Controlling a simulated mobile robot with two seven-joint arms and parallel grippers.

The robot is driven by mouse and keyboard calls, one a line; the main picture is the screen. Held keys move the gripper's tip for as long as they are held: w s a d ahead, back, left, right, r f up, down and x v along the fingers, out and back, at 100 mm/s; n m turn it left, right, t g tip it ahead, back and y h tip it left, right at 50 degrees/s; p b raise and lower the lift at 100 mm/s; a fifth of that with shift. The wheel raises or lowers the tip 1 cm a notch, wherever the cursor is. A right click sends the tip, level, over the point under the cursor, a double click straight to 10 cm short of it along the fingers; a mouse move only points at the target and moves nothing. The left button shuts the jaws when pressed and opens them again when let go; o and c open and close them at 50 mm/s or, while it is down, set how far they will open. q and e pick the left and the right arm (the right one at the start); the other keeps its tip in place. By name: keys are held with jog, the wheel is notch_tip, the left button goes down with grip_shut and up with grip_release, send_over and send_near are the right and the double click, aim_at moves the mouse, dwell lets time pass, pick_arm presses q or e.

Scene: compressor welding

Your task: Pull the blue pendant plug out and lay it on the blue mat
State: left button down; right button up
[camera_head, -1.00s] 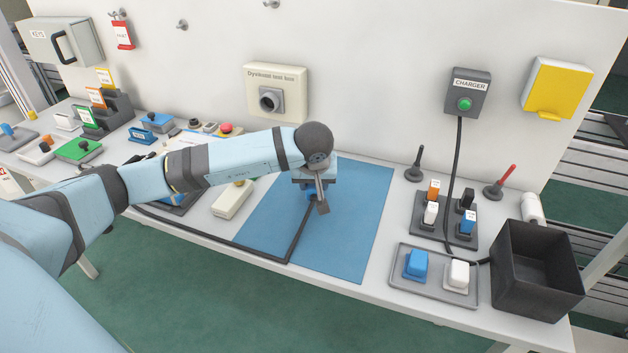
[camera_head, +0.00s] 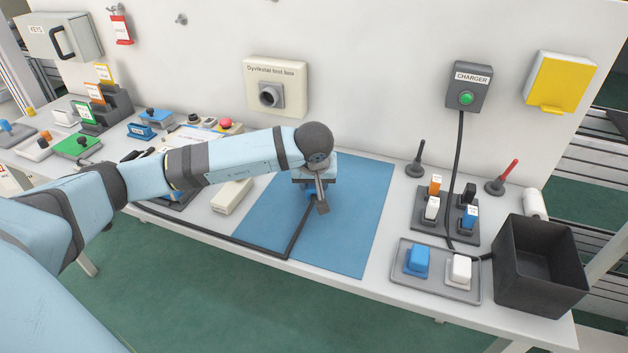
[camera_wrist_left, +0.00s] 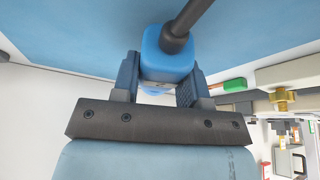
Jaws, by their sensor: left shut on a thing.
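The blue pendant plug (camera_wrist_left: 167,58) is between the two fingers of my left gripper (camera_wrist_left: 160,75) in the left wrist view, with its dark cable (camera_wrist_left: 190,18) running from its end. My left gripper is shut on it. In the head view the gripper (camera_head: 312,192) is over the blue mat (camera_head: 355,235), and my wrist hides most of the plug. The cable (camera_head: 299,230) runs from the gripper to the mat's front edge and then left. I cannot tell whether the plug touches the mat. My right gripper is not in view.
The socket of the test box (camera_head: 268,94) on the back wall is empty. To the right stand a grey tray (camera_head: 438,286) with a blue and a white block, a holder with several small blocks, and a black bin (camera_head: 541,266). The mat's right part is clear.

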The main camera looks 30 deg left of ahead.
pick_arm(q)
jog(key=shift+f+b, duration=0.6)
jog(key=shift+f, duration=0.15)
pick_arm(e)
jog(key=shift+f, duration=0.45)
pick_arm(q)
jog(key=c, duration=0.6)
grip_release()
jog(key=shift+o, duration=0.2)
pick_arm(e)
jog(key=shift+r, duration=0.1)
pick_arm(q)
jog(key=v, duration=0.3)
jog(key=shift+r, duration=0.1)
jog(key=p+v, duration=0.1)
jog(key=v, duration=0.9)
jog(key=shift+s+r, duration=0.2)
jog(key=shift+r, duration=0.05)
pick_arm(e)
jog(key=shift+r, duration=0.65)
pick_arm(q)
jog(key=shift+d, duration=0.1)
